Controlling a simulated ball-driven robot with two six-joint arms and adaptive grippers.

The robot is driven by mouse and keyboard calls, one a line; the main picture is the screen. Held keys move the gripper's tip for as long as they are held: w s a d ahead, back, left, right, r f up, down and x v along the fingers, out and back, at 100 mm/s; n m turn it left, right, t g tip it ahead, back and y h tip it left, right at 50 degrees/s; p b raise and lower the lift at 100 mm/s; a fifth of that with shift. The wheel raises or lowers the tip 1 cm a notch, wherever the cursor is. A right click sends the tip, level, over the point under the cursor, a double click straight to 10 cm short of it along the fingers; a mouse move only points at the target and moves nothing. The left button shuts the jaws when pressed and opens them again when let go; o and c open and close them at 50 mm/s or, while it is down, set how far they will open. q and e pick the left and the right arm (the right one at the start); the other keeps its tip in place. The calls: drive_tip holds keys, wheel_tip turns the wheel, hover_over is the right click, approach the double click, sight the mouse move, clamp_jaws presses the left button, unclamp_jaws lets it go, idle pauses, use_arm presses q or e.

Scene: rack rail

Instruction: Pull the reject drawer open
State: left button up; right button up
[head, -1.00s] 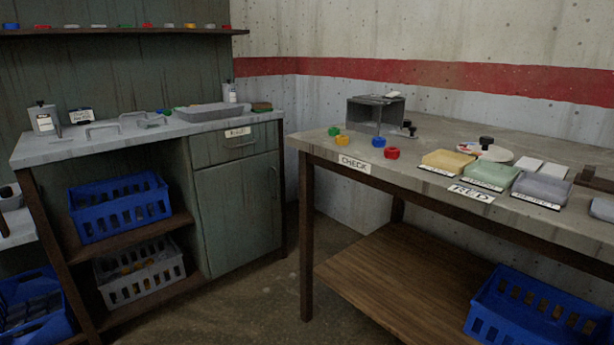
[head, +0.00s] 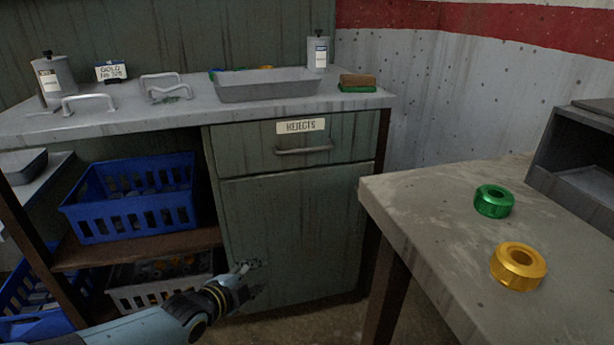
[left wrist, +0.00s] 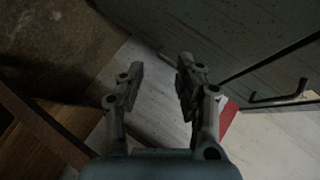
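The reject drawer (head: 250,151) is at the top of the green cabinet, with a white "REJECTS" label (head: 300,126) and a grey bar handle (head: 303,151). Its front sits flush, so it looks closed. My left gripper (head: 246,268) is low in front of the cabinet door, below and left of the drawer handle, and apart from it. In the left wrist view its two fingers (left wrist: 158,82) are spread with nothing between them. A dark handle (left wrist: 280,97) shows at that view's right; I cannot tell which one it is. My right gripper is not in view.
A grey tray (head: 268,92) and a brush-like block (head: 357,82) stand on the counter above the drawer. The cabinet door (head: 295,235) is below it. At right, a table (head: 440,225) carries a green ring (head: 494,201) and a yellow ring (head: 518,265). Floor shows between them.

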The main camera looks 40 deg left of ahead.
use_arm(q)
drive_tip(key=w+r+m+t, duration=0.3)
drive_tip(key=w+r, duration=0.3)
drive_tip(key=r, duration=0.2)
drive_tip(key=m+t+b, duration=0.2)
drive_tip(key=m+t, duration=0.1)
approach(304, 151)
drive_tip(key=shift+m+t, duration=0.3)
drive_tip(key=shift+m, duration=0.1)
drive_tip(key=w+b, duration=0.1)
drive_tip(key=w, duration=0.2)
drive_tip(key=w+b, duration=0.1)
drive_tip(key=w, duration=0.2)
drive_tip(key=w+a+b, duration=0.1)
drive_tip(key=w+b, duration=0.1)
drive_tip(key=w, duration=0.1)
drive_tip(key=shift+r, duration=0.1)
drive_tip(key=shift+w+a+r+b, duration=0.1)
drive_tip(key=shift+w+r+b, duration=0.2)
drive_tip(key=shift+w, duration=0.4)
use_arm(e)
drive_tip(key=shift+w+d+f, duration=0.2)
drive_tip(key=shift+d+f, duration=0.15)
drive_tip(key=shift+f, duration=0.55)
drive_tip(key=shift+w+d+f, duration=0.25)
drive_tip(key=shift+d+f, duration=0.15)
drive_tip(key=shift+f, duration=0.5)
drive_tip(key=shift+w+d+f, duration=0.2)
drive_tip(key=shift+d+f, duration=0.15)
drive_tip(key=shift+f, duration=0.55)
